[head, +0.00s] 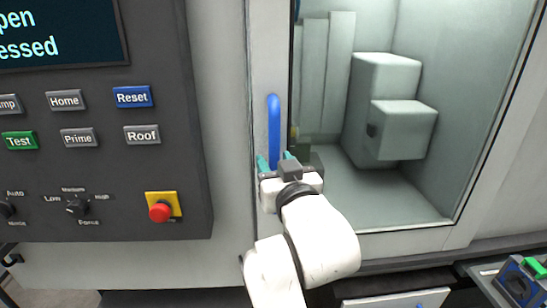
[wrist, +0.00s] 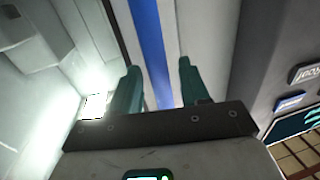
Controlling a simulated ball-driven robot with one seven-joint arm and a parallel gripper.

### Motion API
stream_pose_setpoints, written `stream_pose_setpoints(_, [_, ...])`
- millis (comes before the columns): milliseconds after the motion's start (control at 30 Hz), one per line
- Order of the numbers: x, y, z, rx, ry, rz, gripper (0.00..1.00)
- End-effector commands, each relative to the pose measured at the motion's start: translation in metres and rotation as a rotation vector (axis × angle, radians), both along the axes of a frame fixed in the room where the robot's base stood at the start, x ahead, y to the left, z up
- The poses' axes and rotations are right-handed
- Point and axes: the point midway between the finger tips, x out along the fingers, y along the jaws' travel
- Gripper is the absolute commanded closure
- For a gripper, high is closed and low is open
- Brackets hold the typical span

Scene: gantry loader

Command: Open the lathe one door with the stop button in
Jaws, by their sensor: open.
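The lathe door (head: 265,60) has a pale frame around a large window, with a grey machine block (head: 385,95) visible inside. A vertical blue handle (head: 273,125) stands on the left side of the door frame. My gripper (head: 275,161) is open at the lower end of the handle, with one teal finger on each side. In the wrist view the blue handle (wrist: 150,45) runs between the two spread fingers (wrist: 158,82). I cannot tell whether either finger touches it. The red stop button (head: 160,212) sits on a yellow plate on the control panel; its exact depth is unclear.
The dark control panel (head: 110,185) left of the door carries Reset (head: 132,97), Roof, Home, Prime and Test buttons, dials and a partly cropped screen (head: 60,35) reading "pen" and "essed". A drawer front (head: 395,300) and a blue-grey device (head: 520,285) are low at right.

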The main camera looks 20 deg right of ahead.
Motion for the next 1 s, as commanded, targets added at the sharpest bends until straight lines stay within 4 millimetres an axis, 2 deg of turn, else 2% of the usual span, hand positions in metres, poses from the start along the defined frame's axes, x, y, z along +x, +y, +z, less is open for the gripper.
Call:
stream_pose_setpoints(200, [0.0130,-0.0018,0.0000,0.001,0.000,0.000,0.55])
stream_pose_setpoints(467, [0.0136,-0.0018,-0.0004,0.001,0.000,0.000,0.55])
stream_pose_setpoints(933, [0.0133,-0.0017,-0.0003,0.001,0.000,0.000,1.00])
stream_pose_setpoints(1000, [0.0133,-0.0017,-0.0003,0.001,0.000,0.000,1.00])
